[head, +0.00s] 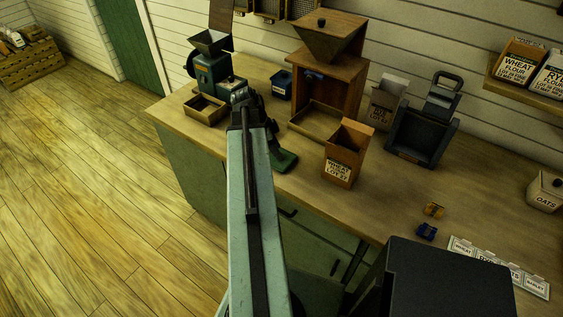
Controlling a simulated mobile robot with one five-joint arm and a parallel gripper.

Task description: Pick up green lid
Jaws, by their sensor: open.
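The green lid (284,161) is a small, dark green piece on the wooden counter, just right of my arm and near the counter's front edge. My gripper (275,145) hangs from the end of my arm, with its dark fingers pointing down at the lid. It is open. The fingertips are close to the lid or over it; I cannot tell whether they touch it. My arm hides part of the counter left of the lid.
An open wheat flour bag (345,157) stands right of the lid. A wooden mill (327,75) is behind it. A teal grinder (211,72) and a blue box (281,86) stand farther back.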

